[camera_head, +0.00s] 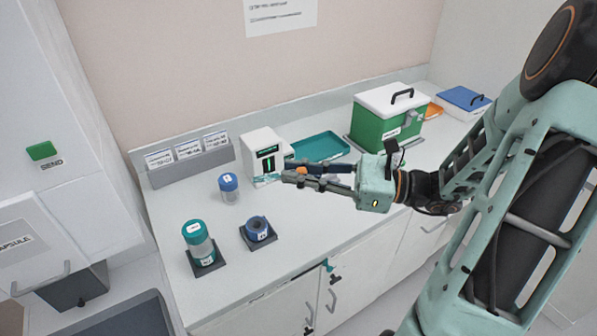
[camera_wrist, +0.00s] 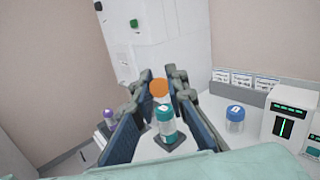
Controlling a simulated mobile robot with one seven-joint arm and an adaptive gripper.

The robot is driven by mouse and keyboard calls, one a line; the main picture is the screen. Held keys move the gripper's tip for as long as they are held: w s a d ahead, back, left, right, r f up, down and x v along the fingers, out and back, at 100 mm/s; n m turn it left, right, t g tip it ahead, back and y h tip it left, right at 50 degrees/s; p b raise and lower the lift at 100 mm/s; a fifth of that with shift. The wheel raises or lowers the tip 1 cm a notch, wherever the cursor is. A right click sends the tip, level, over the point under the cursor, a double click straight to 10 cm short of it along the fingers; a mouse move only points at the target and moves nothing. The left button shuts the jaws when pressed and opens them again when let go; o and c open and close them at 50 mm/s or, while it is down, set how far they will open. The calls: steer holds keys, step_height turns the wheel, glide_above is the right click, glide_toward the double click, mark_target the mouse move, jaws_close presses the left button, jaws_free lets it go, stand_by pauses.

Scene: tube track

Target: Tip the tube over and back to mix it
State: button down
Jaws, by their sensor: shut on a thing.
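My gripper (camera_head: 296,175) is raised above the counter, its fingers pointing left in the head view. It is shut on a small orange-ended thing, likely the tube (camera_wrist: 159,88), whose round orange end shows between the fingertips in the wrist view. In the head view only a small orange patch (camera_head: 302,170) shows at the fingers. The rest of it is hidden, so I cannot tell its full tilt. A dark blue round holder with a hole (camera_head: 257,228) sits on a black pad at the counter's front.
A teal-lidded jar (camera_head: 198,241) stands on a black pad at left. A blue-lidded jar (camera_head: 229,188) stands behind it. A white device with a green display (camera_head: 265,157), a teal tray (camera_head: 318,147) and a green box (camera_head: 385,122) line the back.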

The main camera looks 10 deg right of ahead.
steer(key=h, duration=0.1)
steer(key=g+h, duration=0.1)
steer(key=h, duration=0.2)
steer(key=shift+a+r+g, duration=0.2)
steer(key=shift+r+g, duration=0.1)
steer(key=h, duration=0.1)
steer(key=g+h, duration=0.1)
steer(key=h, duration=0.1)
steer(key=shift+w+a+r+g, duration=0.15)
steer(key=shift+a+r+g, duration=0.05)
steer(key=shift+r+g, duration=0.1)
steer(key=h, duration=0.1)
steer(key=g+h, duration=0.1)
steer(key=h, duration=0.1)
steer(key=shift+w+a+h, duration=0.15)
steer(key=shift+a+h, duration=0.1)
steer(key=shift+h, duration=0.05)
steer(key=shift+f+g+h, duration=0.1)
steer(key=shift+g+h, duration=0.6)
steer(key=shift+h, duration=0.4)
